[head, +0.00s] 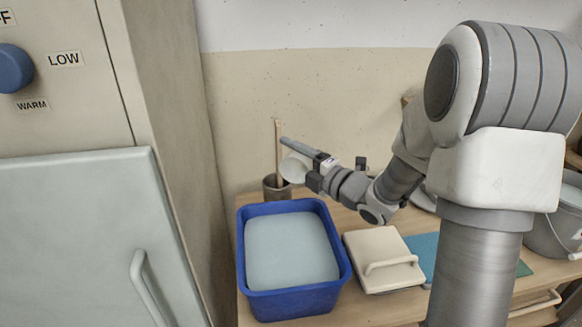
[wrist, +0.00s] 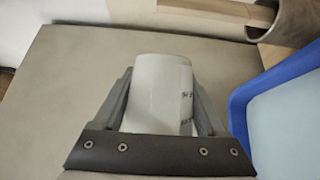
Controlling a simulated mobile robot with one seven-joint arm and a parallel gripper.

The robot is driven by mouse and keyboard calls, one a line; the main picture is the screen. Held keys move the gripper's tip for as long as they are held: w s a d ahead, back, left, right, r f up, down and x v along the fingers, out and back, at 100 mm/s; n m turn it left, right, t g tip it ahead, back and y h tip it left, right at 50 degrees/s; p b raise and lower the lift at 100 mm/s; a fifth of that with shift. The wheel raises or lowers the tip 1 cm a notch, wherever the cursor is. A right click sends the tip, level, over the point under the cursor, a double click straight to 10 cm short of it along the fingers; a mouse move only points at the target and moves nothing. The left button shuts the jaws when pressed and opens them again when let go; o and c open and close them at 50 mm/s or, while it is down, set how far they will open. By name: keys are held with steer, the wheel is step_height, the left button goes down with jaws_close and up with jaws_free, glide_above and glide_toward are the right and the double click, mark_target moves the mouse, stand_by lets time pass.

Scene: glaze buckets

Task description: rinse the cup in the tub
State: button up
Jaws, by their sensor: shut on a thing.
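A white cup (head: 294,169) is in my gripper (head: 297,160), above and behind the far edge of the blue tub (head: 342,262). In the wrist view the cup (wrist: 158,90) sits between the two grey fingers of my gripper (wrist: 160,78), which are shut on its sides. Small dark marks show on the cup's right side. The tub holds a pale blue-grey liquid (head: 292,250). The tub's rim also shows at the right of the wrist view (wrist: 238,108), apart from the cup. The cup's inside is hidden in the wrist view.
A dark pot (head: 277,188) with a wooden stick stands behind the tub, close to the cup in the head view. A beige lid with a handle (head: 383,260) lies right of the tub. A tall cabinet (head: 165,110) stands at left. A grey bucket (head: 552,235) is at right.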

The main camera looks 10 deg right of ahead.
steer(key=shift+s+a+r+n+t+y+b, duration=0.2)
steer(key=shift+n+b, duration=0.55)
steer(key=shift+b, duration=1.3)
steer(key=shift+s+f+n+t+y+b, duration=0.2)
steer(key=shift+n+b, duration=0.55)
steer(key=shift+b, duration=1.3)
steer(key=shift+r, duration=0.3)
steer(key=shift+r+p, duration=0.15)
steer(key=shift+p, duration=0.15)
